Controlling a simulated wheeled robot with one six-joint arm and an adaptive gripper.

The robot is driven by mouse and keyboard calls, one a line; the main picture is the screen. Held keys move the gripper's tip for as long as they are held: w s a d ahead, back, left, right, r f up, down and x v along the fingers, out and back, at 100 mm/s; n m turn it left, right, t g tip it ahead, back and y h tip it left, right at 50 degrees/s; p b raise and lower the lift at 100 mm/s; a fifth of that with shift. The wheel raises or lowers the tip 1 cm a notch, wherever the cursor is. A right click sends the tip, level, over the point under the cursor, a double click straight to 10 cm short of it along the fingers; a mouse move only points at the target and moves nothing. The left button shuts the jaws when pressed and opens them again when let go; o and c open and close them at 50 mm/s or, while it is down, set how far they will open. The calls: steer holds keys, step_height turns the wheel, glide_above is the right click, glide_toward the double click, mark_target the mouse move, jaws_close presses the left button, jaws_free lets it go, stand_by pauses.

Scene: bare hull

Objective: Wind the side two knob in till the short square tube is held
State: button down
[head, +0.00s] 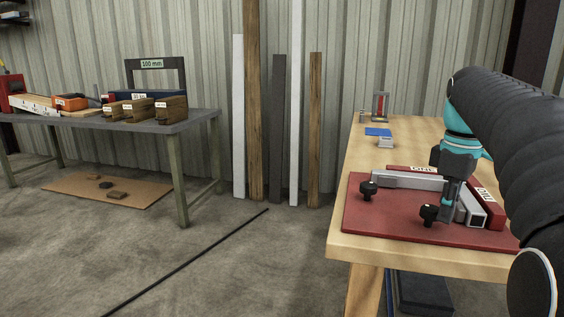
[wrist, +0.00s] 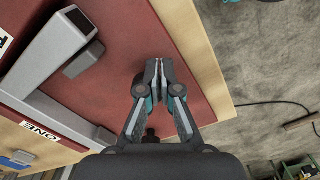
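The short square tube (head: 477,218) is grey and lies on the red board (head: 390,221), its open end facing the bench's front. It lies beside the red stop labelled TWO (head: 489,204); I cannot tell if they touch. In the wrist view the tube (wrist: 60,45) is left of my fingers. The front black knob (head: 429,214), apparently the side two knob, stands left of the tube. My gripper (head: 446,215) points down between this knob and the tube. In the wrist view its fingertips (wrist: 158,68) are together with nothing seen between them. A dark knob (wrist: 151,133) shows between the finger bases.
A longer grey bar (head: 405,181) lies along the back stop, with another black knob (head: 368,190) at its left end. A blue item (head: 378,132) and a small gauge stand sit farther back. The board's front left is clear. A grey table (head: 190,119) stands left.

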steer(key=shift+s, duration=0.1)
steer(key=shift+s+d+r, duration=0.1)
steer(key=shift+s, duration=0.1)
steer(key=shift+r+p, duration=0.5)
steer(key=shift+r, duration=2.4)
